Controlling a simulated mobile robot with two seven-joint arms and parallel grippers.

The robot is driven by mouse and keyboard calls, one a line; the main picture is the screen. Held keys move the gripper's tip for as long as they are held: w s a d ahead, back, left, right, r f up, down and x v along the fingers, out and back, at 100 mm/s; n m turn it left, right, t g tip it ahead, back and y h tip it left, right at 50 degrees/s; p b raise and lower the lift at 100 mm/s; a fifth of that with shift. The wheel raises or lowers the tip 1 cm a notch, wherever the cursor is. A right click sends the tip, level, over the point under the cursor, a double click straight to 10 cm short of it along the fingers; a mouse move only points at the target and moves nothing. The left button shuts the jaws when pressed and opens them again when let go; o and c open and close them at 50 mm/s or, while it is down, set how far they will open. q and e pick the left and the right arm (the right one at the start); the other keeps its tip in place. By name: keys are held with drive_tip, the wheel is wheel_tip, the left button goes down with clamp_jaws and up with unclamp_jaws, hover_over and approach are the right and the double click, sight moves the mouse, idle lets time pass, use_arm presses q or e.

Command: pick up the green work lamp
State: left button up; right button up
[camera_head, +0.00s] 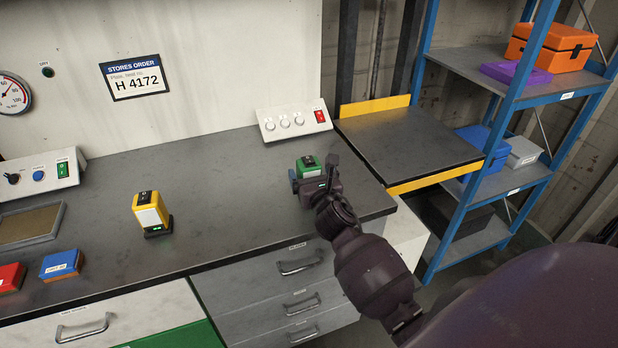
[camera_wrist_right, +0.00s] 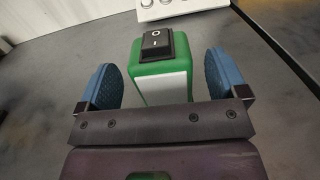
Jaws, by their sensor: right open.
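The green work lamp (camera_head: 307,166) stands on the dark bench top, right of the middle in the head view. In the right wrist view the lamp (camera_wrist_right: 163,75) is upright, with a black switch on top and a pale front panel. My right gripper (camera_head: 309,181) is at the lamp. Its two blue finger pads (camera_wrist_right: 160,82) are open, one on each side of the lamp, with a visible gap on both sides. The lamp's lower part is hidden behind the gripper. My left gripper does not show.
A yellow work lamp (camera_head: 149,212) stands left on the bench (camera_head: 235,205). A control box with a red switch (camera_head: 294,122) is behind the green lamp. Red (camera_head: 10,277) and blue (camera_head: 61,264) boxes and a tray (camera_head: 30,226) are at the left. A blue shelf rack (camera_head: 487,140) stands right.

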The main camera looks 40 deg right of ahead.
drive_tip(key=shift+x, duration=1.35)
drive_tip(key=c, duration=1.2)
